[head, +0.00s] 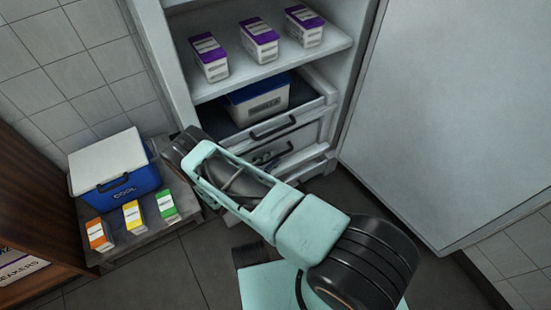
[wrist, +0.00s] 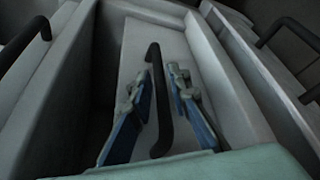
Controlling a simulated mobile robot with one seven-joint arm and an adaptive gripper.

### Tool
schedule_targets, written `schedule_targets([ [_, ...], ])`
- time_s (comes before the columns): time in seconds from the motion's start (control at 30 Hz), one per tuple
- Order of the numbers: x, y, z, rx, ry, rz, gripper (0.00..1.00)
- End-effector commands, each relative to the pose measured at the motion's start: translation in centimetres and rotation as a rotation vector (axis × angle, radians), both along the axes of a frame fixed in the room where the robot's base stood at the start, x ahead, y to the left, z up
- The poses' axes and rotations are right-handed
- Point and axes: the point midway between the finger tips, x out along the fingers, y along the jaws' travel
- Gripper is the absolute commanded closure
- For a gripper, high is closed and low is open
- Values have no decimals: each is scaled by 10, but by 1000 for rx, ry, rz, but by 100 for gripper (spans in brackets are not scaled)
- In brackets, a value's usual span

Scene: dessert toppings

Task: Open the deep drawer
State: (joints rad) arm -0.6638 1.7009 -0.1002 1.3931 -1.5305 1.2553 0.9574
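The open fridge unit holds stacked drawers with black bar handles. In the wrist view, a black handle (wrist: 154,95) on a pale drawer front (wrist: 137,48) lies between the two blue fingers of my gripper (wrist: 162,78). The fingers are apart, with a visible gap on the right; whether the left finger touches the bar is unclear. In the head view my gripper is low at the drawer fronts, mostly hidden by my arm. The upper drawer's handle (head: 272,127) shows above it. Which drawer is the deep one, I cannot tell for certain.
A blue-lidded tub (head: 262,103) sits behind the upper drawer's front. Three purple-topped cartons (head: 259,40) stand on the shelf above. The fridge door (head: 440,110) is open at right. A blue cooler (head: 122,190) and three small cartons (head: 134,217) stand at left.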

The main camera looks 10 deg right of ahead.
Motion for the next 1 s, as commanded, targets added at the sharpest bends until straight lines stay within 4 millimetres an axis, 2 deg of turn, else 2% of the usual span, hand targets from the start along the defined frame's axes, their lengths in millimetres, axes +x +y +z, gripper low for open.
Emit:
schedule_targets([
  [0.13, 7, -9, -3, 1, -1, 0, 83],
  [0.43, 8, -11, -2, -1, -1, 1, 83],
  [0.6, 8, -10, -2, -1, -1, 1, 100],
  [1.0, 8, -11, -2, -1, -1, 1, 100],
])
